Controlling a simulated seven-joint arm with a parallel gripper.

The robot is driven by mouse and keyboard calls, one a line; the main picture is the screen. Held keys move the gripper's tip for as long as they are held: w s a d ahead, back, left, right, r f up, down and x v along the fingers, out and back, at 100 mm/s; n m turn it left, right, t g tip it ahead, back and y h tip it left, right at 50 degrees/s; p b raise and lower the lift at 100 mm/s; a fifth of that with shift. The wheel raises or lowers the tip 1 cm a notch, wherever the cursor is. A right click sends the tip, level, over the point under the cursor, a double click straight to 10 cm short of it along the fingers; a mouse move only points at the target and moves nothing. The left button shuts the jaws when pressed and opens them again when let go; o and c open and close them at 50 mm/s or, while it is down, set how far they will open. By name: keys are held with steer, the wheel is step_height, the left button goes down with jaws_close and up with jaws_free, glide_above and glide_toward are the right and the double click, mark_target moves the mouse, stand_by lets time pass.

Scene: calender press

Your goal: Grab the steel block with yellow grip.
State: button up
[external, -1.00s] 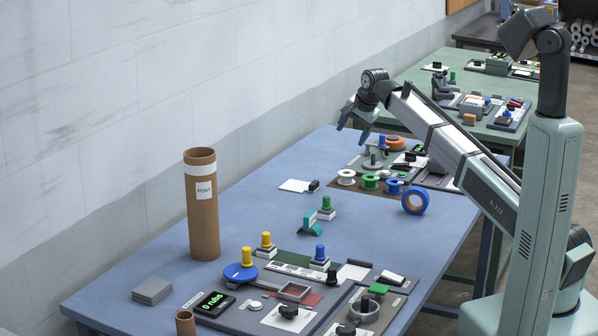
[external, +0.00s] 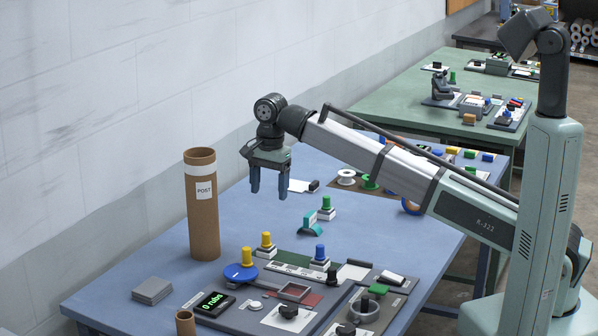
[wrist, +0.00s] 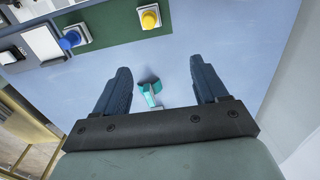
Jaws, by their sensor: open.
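The steel block with yellow grip (external: 266,246) stands upright at the back end of the dark green strip in the external view. Its yellow knob sits on a small pale block. In the wrist view the block (wrist: 149,19) is at the top, ahead of the fingers. My gripper (external: 269,190) is open and empty, pointing down above the table, higher than the block and apart from it. In the wrist view my gripper's fingers (wrist: 160,75) are spread, with a teal piece (wrist: 150,90) between them in the picture.
A blue-grip block (external: 320,257) and a green-grip block (external: 326,209) stand nearby. A yellow knob on a blue disc (external: 240,273) is close in front. A tall cardboard tube (external: 202,220) stands left. Clear blue table (external: 240,215) lies behind the block.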

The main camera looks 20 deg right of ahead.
mark_target(266, 233)
steer(key=s+f, duration=0.1)
steer(key=f, duration=0.3)
steer(key=s+a+f, duration=0.1)
steer(key=f, duration=0.4)
steer(key=s+a+f, duration=0.1)
steer(key=f, duration=0.3)
steer(key=shift+f, duration=0.4)
steer(key=c, duration=1.2)
